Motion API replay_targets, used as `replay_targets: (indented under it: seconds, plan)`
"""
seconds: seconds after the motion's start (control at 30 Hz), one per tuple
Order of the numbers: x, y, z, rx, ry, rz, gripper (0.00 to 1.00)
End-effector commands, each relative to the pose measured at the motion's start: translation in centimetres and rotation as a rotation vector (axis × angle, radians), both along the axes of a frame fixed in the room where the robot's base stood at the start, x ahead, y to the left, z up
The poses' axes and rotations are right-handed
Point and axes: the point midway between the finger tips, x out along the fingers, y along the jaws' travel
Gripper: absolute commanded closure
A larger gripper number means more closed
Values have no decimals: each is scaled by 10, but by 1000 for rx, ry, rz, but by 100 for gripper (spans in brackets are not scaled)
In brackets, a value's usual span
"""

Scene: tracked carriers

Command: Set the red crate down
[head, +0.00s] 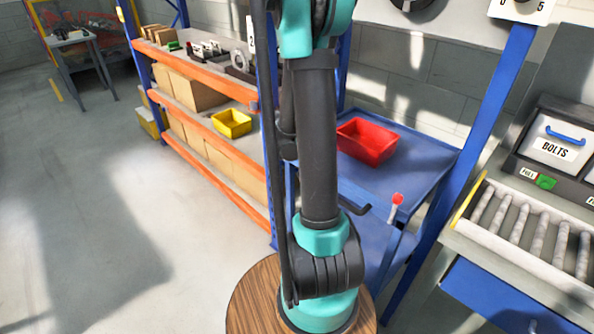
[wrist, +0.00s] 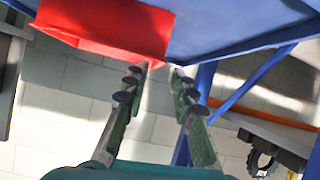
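The red crate (head: 368,143) stands upright and empty on the top of the blue cart (head: 425,160), just right of my arm in the head view. In the wrist view the crate (wrist: 115,18) is at the top left, beside the blue cart surface (wrist: 225,25). In the head view my gripper is hidden behind my arm.
A yellow bin (head: 231,124) sits on the orange-edged shelf rack (head: 205,115) at left. A red-knobbed lever (head: 397,200) stands at the cart's front.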

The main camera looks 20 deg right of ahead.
Motion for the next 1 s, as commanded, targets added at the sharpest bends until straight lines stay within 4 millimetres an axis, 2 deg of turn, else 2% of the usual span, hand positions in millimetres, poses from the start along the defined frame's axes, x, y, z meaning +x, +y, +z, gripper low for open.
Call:
replay_targets:
  seconds: [0.27,0.6,0.7,0.8,1.0]
  plan:
    - [-72,90,-20,205,286,289,74]
    - [-171,212,-53,404,528,787,74]
    - [-192,238,-59,435,558,910,74]
    - [-205,254,-63,451,575,992,74]
    - [-213,265,-65,461,582,1045,74]
